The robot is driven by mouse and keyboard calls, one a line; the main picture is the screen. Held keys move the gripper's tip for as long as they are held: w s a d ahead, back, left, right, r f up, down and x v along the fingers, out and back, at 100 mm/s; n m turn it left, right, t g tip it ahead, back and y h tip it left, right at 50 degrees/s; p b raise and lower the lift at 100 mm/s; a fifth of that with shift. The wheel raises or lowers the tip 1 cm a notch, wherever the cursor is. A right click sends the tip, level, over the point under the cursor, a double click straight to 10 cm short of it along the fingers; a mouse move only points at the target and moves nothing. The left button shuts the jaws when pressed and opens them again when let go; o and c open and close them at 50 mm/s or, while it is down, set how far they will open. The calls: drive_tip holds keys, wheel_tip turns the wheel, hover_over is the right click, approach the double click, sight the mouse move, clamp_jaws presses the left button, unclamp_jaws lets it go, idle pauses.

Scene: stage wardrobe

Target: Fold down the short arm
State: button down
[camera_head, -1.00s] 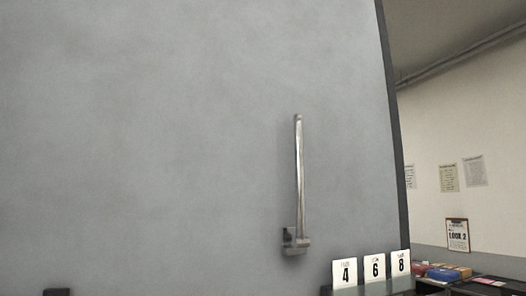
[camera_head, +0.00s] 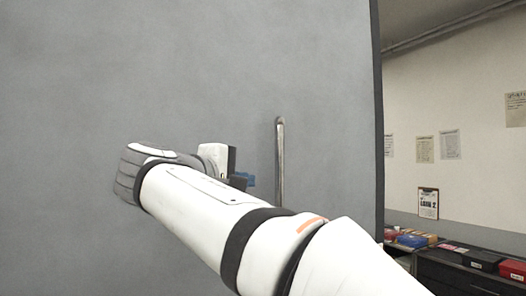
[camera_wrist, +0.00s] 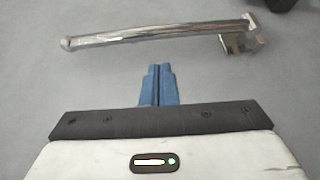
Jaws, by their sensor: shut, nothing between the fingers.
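The short arm (camera_head: 280,160) is a slim shiny metal bar standing upright on a grey panel. Its lower part and mount are hidden behind my arm in the head view. In the wrist view the short arm (camera_wrist: 150,36) lies across the upper part of the picture, with its block-like mount (camera_wrist: 240,40) at the right end. My gripper (camera_head: 249,180) is left of the bar in the head view. In the wrist view the blue fingers of my gripper (camera_wrist: 158,68) are shut together and empty, pointing at the bar's middle, with a visible gap between.
The grey panel (camera_head: 120,70) fills the left and middle, ending at a dark right edge. Beyond it, a dark counter (camera_head: 455,238) carries several boxes and a clipboard (camera_head: 428,203). A dark object (camera_wrist: 285,4) shows at the wrist view's top right corner.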

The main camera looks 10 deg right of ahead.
sight(265, 155)
drive_tip(key=shift+t+h, duration=0.4)
drive_tip(key=shift+h, duration=0.1)
drive_tip(key=r, duration=0.1)
drive_tip(key=a+r, duration=0.1)
drive_tip(key=r, duration=0.3)
drive_tip(key=shift+s+a, duration=0.2)
drive_tip(key=shift+s, duration=0.15)
drive_tip(key=p+x, duration=0.3)
drive_tip(key=x, duration=0.6)
drive_tip(key=shift+p, duration=0.4)
drive_tip(key=shift+w+d, duration=0.3)
drive_tip(key=shift+w, duration=0.05)
drive_tip(key=shift+f, duration=0.1)
